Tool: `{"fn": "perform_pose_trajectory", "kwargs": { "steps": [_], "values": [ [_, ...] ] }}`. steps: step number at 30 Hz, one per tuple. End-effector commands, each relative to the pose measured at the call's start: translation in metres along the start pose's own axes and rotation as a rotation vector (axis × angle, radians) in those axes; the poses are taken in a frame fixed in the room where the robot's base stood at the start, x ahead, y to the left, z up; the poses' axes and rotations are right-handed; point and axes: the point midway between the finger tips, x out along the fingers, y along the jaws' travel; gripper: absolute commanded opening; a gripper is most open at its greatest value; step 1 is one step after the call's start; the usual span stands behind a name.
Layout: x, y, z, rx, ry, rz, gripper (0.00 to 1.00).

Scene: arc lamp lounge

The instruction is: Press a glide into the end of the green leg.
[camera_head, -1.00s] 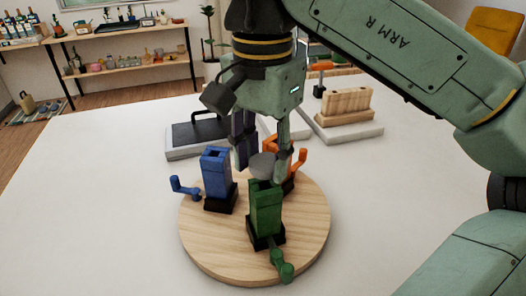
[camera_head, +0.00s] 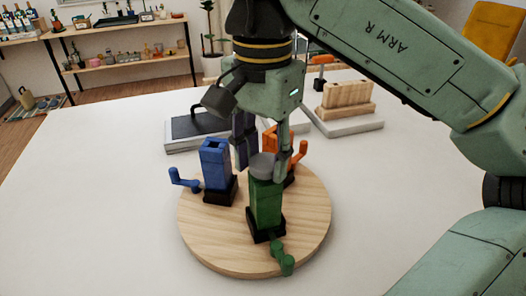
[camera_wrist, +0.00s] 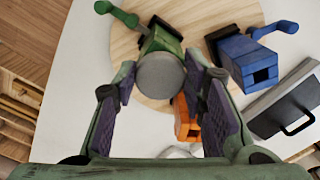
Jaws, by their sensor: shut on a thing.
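The green leg (camera_head: 265,205) stands upright in a black socket on the round wooden board (camera_head: 310,225), at its front. A grey round glide (camera_head: 263,163) sits over its top end and hides the opening; I cannot tell how deep it sits. My gripper (camera_head: 264,156) points down with its fingers on either side of the glide, shut on it. In the wrist view, the glide (camera_wrist: 160,75) lies between the purple-padded fingers (camera_wrist: 160,80), with the green leg (camera_wrist: 160,40) behind it.
A blue leg (camera_head: 215,165) with an open top stands left of the green one, and an orange leg (camera_head: 271,140) stands behind. Each has a crank-like handle. A grey case (camera_head: 183,133) and a wooden block on a pale base (camera_head: 350,122) stand farther back. The front table is clear.

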Motion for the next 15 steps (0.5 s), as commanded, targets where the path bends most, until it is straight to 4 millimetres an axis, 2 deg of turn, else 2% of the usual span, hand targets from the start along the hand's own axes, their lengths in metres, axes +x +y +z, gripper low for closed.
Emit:
{"fn": "perform_pose_trajectory", "kwargs": {
  "steps": [14, 15],
  "values": [
    [0.013, 0.0, 0.0, -0.001, 0.0, 0.0, 0.22],
    [0.012, 0.0, 0.0, 0.0, 0.0, 0.0, 0.41]
  ]
}}
